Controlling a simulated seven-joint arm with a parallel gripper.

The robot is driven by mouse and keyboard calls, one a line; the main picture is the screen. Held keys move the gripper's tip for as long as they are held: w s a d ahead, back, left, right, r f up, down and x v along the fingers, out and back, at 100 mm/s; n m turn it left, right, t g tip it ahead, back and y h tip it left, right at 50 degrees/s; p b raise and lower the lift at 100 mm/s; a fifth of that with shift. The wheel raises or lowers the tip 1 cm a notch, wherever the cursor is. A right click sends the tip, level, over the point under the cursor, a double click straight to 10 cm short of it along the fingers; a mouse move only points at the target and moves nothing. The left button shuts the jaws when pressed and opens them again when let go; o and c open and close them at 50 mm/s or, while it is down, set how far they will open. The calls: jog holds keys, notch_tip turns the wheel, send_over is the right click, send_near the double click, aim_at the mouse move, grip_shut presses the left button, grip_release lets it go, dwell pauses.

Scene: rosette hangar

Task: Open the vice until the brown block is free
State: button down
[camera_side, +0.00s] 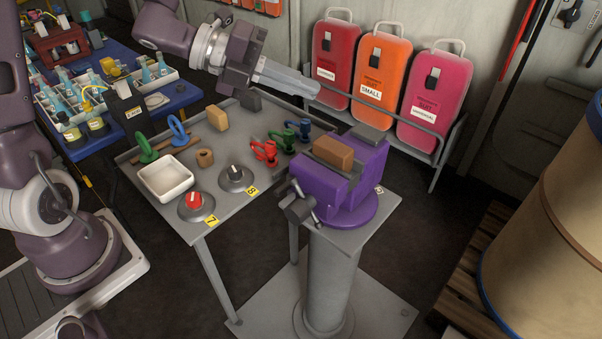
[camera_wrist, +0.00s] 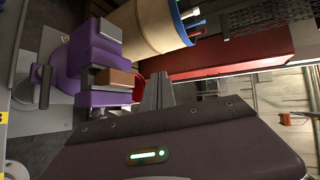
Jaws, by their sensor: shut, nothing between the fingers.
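The purple vice (camera_side: 345,190) stands on a grey pedestal in the side view, and it also shows at the left of the wrist view (camera_wrist: 88,62). The brown block (camera_side: 333,153) sits between its jaws; in the wrist view the block (camera_wrist: 112,77) shows there too. The vice's grey screw head and handle bar (camera_side: 302,207) are on its near left side. My gripper (camera_side: 316,88) is shut and empty, above and behind the vice, pointing right in the side view. In the wrist view its closed fingers (camera_wrist: 158,92) point up, right of the block. It touches nothing.
A grey table (camera_side: 222,187) left of the vice holds a white tray (camera_side: 165,178), knobs (camera_side: 236,178), coloured clamps and blocks. Red and orange cases (camera_side: 380,75) stand behind on a rack. A large barrel (camera_side: 550,220) on a pallet is at right.

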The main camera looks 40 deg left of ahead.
jog(key=w+a+r+n+t+y, duration=0.1)
jog(key=w+a+n+t+y, duration=0.1)
jog(key=w+n+y, duration=0.85)
jog(key=s+d+n+g+y, duration=0.1)
jog(key=s+d+g, duration=0.45)
jog(key=s, duration=0.25)
jog(key=s+d+g+y, duration=0.1)
jog(key=s+d+g, duration=0.45)
jog(key=s, duration=0.25)
send_near(299, 189)
jog(key=d+f, duration=0.1)
jog(key=s+d+f, duration=0.1)
jog(key=shift+s+d+f+t, duration=0.15)
jog(key=shift+d+f+t, duration=0.1)
jog(key=shift+t, duration=0.15)
jog(key=a+f, duration=0.2)
jog(key=shift+w+a+f, duration=0.15)
jog(key=shift+w+a, duration=0.15)
jog(key=shift+a, duration=0.05)
jog(key=shift+w+a+f, duration=0.15)
jog(key=shift+a+f, duration=0.1)
jog(key=shift+a, duration=0.2)
jog(key=shift+h, duration=0.25)
